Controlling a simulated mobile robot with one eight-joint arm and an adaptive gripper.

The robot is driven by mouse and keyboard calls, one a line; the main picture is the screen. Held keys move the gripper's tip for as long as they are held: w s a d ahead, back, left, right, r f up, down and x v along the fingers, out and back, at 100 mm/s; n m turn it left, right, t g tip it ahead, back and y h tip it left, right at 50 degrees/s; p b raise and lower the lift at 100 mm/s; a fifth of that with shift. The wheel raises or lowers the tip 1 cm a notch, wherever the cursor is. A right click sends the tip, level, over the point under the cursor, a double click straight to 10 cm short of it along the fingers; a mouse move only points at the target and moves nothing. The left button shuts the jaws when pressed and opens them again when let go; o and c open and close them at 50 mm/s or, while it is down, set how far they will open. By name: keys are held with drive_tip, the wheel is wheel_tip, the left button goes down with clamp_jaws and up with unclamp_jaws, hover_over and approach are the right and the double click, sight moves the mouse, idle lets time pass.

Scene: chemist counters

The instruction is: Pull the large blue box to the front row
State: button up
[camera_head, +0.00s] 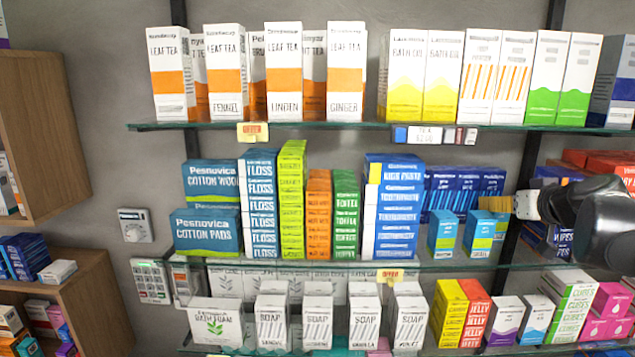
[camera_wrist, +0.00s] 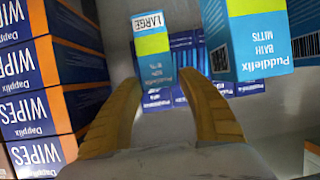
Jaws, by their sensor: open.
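The blue box marked LARGE (camera_wrist: 154,68), with a yellow-green band, stands ahead of my gripper (camera_wrist: 160,88) in the wrist view. The yellow fingers are spread and empty, apart from the box. In the head view my gripper (camera_head: 524,205) comes in from the right over the middle shelf. A blue and yellow-green box (camera_head: 502,229) stands just left of it, set back and partly hidden, and appears to be the same one. Two similar boxes stand at the front, a left one (camera_head: 442,233) and a right one (camera_head: 480,233).
A blue Puddlefix bath mitts box (camera_wrist: 257,40) is close by my right finger in the wrist view. Stacked wipes boxes (camera_wrist: 38,100) line the left side there. Dark blue boxes (camera_head: 460,192) stand behind.

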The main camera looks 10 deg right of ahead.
drive_tip(key=shift+w+d+f, duration=0.1)
drive_tip(key=shift+w+f, duration=0.15)
drive_tip(key=shift+w, duration=0.3)
drive_tip(key=shift+s, duration=0.1)
drive_tip(key=c, duration=1)
drive_tip(key=shift+s, duration=0.15)
